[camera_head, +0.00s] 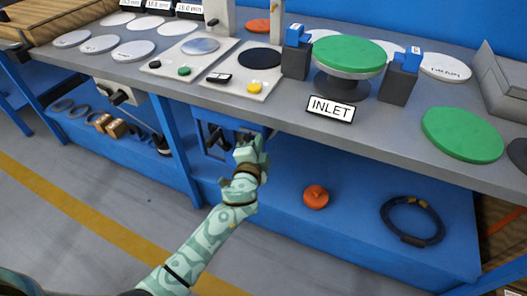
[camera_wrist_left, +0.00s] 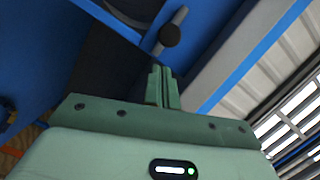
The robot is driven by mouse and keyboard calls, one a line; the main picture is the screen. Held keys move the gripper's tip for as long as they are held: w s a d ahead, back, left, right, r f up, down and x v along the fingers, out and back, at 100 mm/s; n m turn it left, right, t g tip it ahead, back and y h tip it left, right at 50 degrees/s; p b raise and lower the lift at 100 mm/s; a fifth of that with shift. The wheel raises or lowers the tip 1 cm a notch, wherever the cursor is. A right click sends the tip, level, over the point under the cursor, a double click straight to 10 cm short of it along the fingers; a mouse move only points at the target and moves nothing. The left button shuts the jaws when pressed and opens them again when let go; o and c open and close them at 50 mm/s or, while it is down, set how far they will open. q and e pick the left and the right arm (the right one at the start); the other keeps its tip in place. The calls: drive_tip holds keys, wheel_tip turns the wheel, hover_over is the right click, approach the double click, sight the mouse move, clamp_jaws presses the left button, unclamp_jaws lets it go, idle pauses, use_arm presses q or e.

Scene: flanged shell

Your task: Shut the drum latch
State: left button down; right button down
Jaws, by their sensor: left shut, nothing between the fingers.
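A blue box (camera_head: 202,142) hangs under the bench, with dark lever-like parts (camera_head: 218,138) on its front. I cannot tell for sure which part is the drum latch. My left gripper (camera_head: 251,145) is shut and empty, just in front of the right part of this box, and hides some of it. In the left wrist view the shut fingers (camera_wrist_left: 161,72) point toward a dark round knob (camera_wrist_left: 169,36) on a grey bracket beside a blue panel. The knob is just beyond the fingertips; whether they touch it is unclear. My right gripper is not in view.
The grey bench top (camera_head: 200,92) overhangs the box. It carries an INLET sign (camera_head: 331,108), green discs (camera_head: 462,134) and several plates. The blue lower shelf (camera_head: 340,235) holds an orange knobbed part (camera_head: 316,196) and a black hose loop (camera_head: 412,221). A blue bench leg (camera_head: 175,145) stands to the left.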

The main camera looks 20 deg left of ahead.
sight(248, 135)
use_arm(q)
drive_tip(key=shift+a+f, duration=0.3)
drive_tip(key=shift+a, duration=0.5)
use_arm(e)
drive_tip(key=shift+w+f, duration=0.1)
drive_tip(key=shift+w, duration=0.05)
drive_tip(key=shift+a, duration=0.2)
use_arm(q)
drive_tip(key=a, duration=0.3)
drive_tip(key=shift+a, duration=0.3)
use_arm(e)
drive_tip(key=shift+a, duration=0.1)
use_arm(q)
drive_tip(key=shift+r, duration=0.1)
